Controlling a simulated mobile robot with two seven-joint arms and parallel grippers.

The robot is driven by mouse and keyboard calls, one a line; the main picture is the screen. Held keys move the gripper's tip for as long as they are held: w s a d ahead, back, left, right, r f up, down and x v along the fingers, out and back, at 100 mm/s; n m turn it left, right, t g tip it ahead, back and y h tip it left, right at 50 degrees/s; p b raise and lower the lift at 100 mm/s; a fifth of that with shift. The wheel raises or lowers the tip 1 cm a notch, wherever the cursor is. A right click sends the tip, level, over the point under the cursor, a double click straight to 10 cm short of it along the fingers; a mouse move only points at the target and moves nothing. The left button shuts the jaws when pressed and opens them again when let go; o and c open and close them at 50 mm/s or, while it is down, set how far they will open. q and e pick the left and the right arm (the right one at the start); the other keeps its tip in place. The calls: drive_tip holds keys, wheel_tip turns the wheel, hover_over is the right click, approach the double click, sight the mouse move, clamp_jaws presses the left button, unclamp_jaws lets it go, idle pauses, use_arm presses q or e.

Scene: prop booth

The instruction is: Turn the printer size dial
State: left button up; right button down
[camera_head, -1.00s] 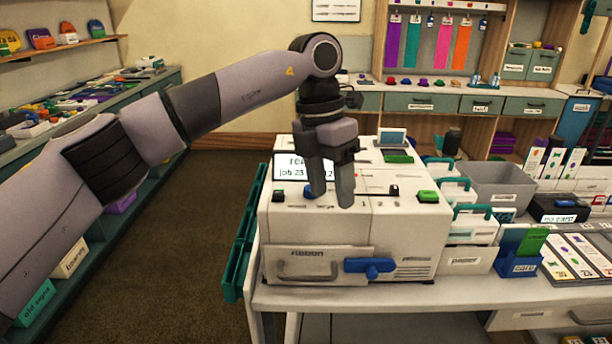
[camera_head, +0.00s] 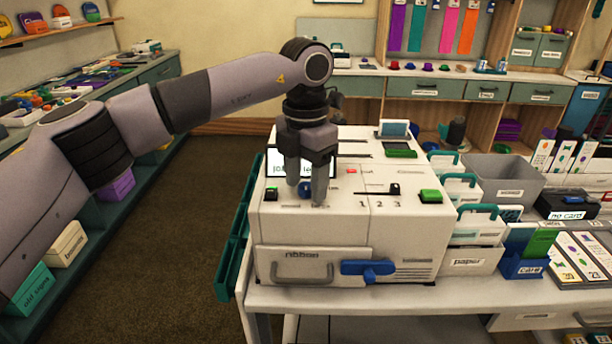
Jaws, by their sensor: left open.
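The white printer (camera_head: 320,218) stands on the front table in the middle of the view. To the right is a black slider (camera_head: 395,189) above the marks 1, 2 and 3. My right gripper is not in view.
The printer also has a black knob (camera_head: 271,194), a green button (camera_head: 431,196), a blue front handle (camera_head: 368,268) and a screen (camera_head: 275,166) partly behind my gripper. Paper holders and a grey bin (camera_head: 503,182) stand close on the right. Open floor lies left.

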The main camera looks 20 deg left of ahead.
use_arm(q)
drive_tip(key=shift+c, duration=0.3)
drive_tip(key=c, duration=1)
drive_tip(key=m+p, duration=0.1)
drive_tip(key=m, duration=0.3)
drive_tip(key=shift+r, duration=0.1)
drive_tip(key=shift+m+p, duration=0.4)
drive_tip(key=shift+m, duration=2)
drive_tip(key=o, duration=1.1)
drive_tip(key=shift+c, duration=0.2)
